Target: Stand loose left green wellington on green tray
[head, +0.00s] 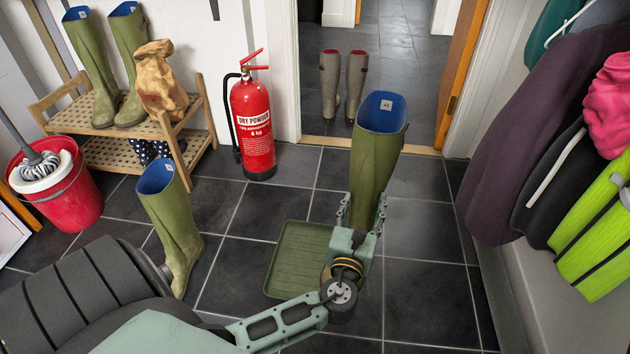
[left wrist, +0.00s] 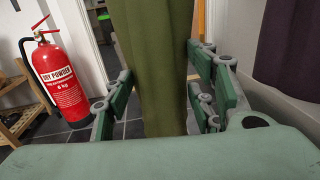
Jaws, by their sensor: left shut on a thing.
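A green wellington with a blue lining (head: 374,150) is upright in my left gripper (head: 360,212), whose fingers are shut around its shaft. Its shaft also fills the middle of the left wrist view (left wrist: 155,65), between the fingers (left wrist: 155,105). The green tray (head: 292,262) lies on the floor, below and to the left of the held boot. The boot's foot is hidden behind my gripper, so I cannot tell whether it touches the tray. Another green wellington (head: 172,225) stands on the floor to the left. My right gripper is not in view.
A red fire extinguisher (head: 253,125) stands by the wall. A wooden rack (head: 95,150) holds a pair of green wellingtons (head: 108,65) and a tan bag-like item (head: 160,80). A red mop bucket (head: 72,200) is at left. Brown boots (head: 343,85) stand in the doorway. Coats (head: 525,140) hang at right.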

